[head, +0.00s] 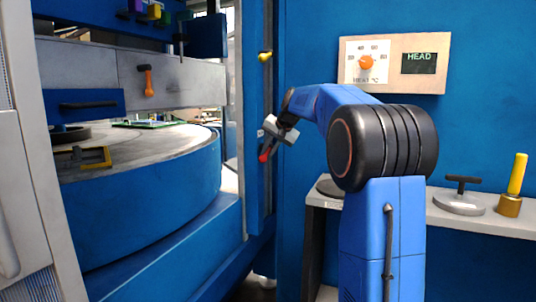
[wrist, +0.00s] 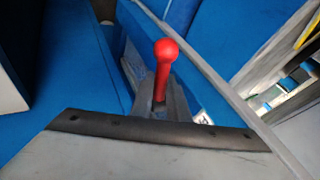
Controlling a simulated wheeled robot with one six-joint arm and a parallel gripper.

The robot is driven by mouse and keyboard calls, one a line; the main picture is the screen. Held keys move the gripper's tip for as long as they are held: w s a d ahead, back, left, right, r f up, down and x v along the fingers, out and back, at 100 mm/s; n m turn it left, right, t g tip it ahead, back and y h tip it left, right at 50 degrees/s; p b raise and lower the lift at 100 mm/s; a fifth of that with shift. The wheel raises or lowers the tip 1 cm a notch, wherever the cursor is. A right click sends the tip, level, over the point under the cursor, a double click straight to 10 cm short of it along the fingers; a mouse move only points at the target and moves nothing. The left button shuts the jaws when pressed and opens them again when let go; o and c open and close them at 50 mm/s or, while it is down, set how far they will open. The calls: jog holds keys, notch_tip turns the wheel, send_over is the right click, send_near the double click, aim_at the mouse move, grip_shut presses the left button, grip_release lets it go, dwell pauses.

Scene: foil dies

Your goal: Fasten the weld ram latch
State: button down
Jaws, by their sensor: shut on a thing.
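A lever with a red round knob (wrist: 166,52) stands out from the blue machine frame in the wrist view. Its red end (head: 264,154) also shows small in the head view, low on the blue upright. My gripper (head: 271,141) is at this lever. In the wrist view my gripper (wrist: 160,101) is shut on the lever below its knob, with grey fingers at both sides. The gripper's body hides the lever's lower part and mount. I cannot read any label that names it as the latch.
A grey bar with an orange handle (head: 148,81) spans above the round blue table (head: 150,215) at left. A yellow knob (head: 265,56) sits higher on the upright. A dial panel (head: 394,62) is on the blue wall. A shelf (head: 480,222) at right holds tools.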

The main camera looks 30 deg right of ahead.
jog(key=shift+r, duration=0.15)
dwell(0.4)
jog(key=c, duration=2)
grip_release()
jog(key=v, duration=1.7)
jog(key=shift+d+r, duration=0.25)
jog(key=shift+d, duration=0.05)
